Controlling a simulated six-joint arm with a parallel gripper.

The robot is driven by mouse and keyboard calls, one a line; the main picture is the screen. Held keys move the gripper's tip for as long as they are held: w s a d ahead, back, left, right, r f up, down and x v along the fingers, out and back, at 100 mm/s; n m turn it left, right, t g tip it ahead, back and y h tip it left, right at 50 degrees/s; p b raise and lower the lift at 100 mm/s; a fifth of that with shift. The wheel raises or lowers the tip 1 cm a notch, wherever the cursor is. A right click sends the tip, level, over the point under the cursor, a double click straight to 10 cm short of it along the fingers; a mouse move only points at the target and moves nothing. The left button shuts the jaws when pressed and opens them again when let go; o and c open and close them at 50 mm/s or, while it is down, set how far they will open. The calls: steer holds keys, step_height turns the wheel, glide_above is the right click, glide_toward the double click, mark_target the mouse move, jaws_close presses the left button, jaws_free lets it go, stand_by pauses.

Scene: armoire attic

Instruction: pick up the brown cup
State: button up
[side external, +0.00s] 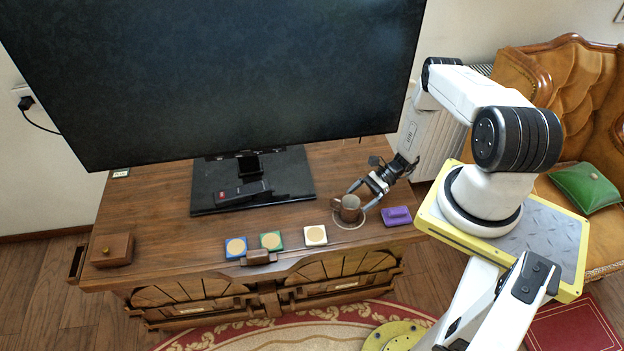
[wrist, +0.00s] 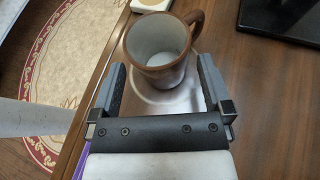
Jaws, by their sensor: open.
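The brown cup (side external: 349,208) stands upright near the front right of the wooden cabinet top, on a round pale saucer (side external: 336,221). In the wrist view the cup (wrist: 163,76) shows a pale inside and a handle at its upper right. The metal saucer also shows there (wrist: 190,97), under and in front of the cup. My gripper (side external: 359,200) is open at the cup. In the wrist view its two fingers (wrist: 160,80) lie on either side of the cup's near part; I cannot tell whether either finger touches it.
A large TV (side external: 220,75) stands behind on a black base (side external: 285,180). A purple block (side external: 396,216) lies right of the cup. Blue, green and white coasters (side external: 316,235) and a small brown block (side external: 258,257) lie left. A wooden box (side external: 111,250) sits far left.

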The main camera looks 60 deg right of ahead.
mark_target(343, 212)
steer(key=shift+x, duration=2.2)
steer(key=c, duration=1.2)
steer(key=shift+o, duration=0.2)
steer(key=shift+r, duration=0.15)
step_height(343, 212, up, 10)
